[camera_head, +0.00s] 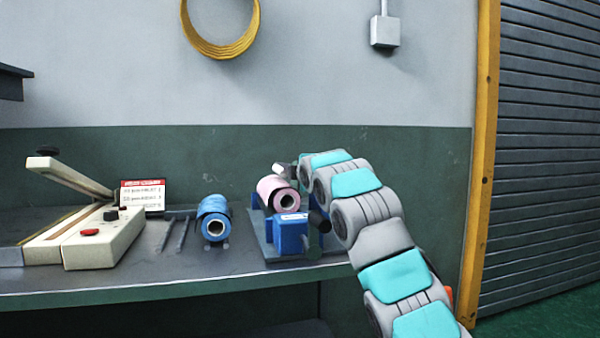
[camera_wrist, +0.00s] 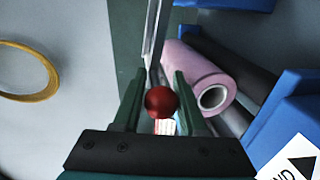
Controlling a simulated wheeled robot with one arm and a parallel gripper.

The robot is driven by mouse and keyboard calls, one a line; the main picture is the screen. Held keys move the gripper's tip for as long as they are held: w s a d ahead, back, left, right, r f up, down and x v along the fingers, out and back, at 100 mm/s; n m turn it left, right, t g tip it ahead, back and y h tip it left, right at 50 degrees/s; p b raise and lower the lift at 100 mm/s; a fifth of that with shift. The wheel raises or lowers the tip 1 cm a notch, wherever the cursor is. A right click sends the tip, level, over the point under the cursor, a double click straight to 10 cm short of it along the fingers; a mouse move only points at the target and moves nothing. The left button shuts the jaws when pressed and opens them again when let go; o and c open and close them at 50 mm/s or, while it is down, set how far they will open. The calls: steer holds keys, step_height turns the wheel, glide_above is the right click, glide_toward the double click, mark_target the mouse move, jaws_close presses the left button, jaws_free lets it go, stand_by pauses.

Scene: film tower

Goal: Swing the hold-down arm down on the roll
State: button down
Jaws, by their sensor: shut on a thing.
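The hold-down arm shows in the wrist view as a thin grey metal bar (camera_wrist: 152,38) with a round red knob (camera_wrist: 161,101) at its near end. My gripper (camera_wrist: 157,88) has its two dark green fingers on either side of the knob and is shut on it. The pink roll (camera_wrist: 194,74) lies just right of the fingers, with its white-rimmed core facing the camera. In the head view the pink roll (camera_head: 275,192) sits on the blue stand (camera_head: 287,236). My arm reaches in from the right there, and I cannot make out the fingers or the knob.
A black roller (camera_wrist: 232,66) lies beside the pink roll. A cream sealer with a raised lever (camera_head: 74,179) and a red-and-white sign (camera_head: 142,194) are farther left. A yellow coil (camera_head: 222,50) hangs on the wall.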

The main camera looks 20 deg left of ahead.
steer(key=shift+f, duration=0.1)
stand_by(0.3)
steer(key=c, duration=0.5)
jaws_free()
steer(key=shift+a, duration=0.1)
